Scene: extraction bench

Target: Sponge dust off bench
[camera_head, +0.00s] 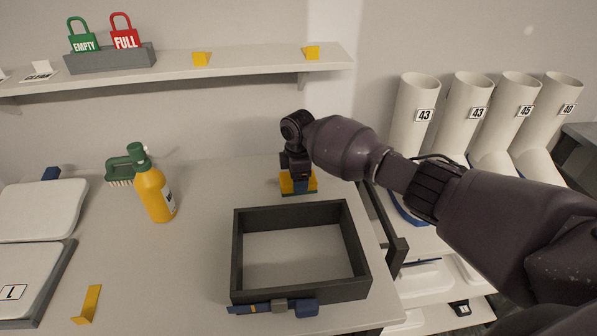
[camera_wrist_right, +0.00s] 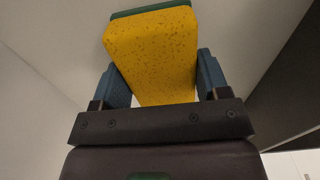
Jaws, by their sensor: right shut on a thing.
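A yellow sponge with a green layer (camera_head: 300,189) is at the back of the bench (camera_head: 205,245), just behind a dark frame. My right gripper (camera_head: 297,174) reaches down from above and is shut on it. In the right wrist view the yellow speckled sponge (camera_wrist_right: 152,50) sits between the two blue fingers of the gripper (camera_wrist_right: 160,68). Whether the sponge touches the bench top I cannot tell. No dust can be made out on the visible bench surface. My left gripper is not in view.
The dark rectangular frame (camera_head: 237,255) stands in front of the sponge. A blue-handled tool (camera_head: 300,307) lies at its near side. A yellow spray bottle (camera_head: 154,192) and green brush (camera_head: 121,170) stand left. A shelf (camera_head: 235,63) hangs above. Clear bench lies between bottle and frame.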

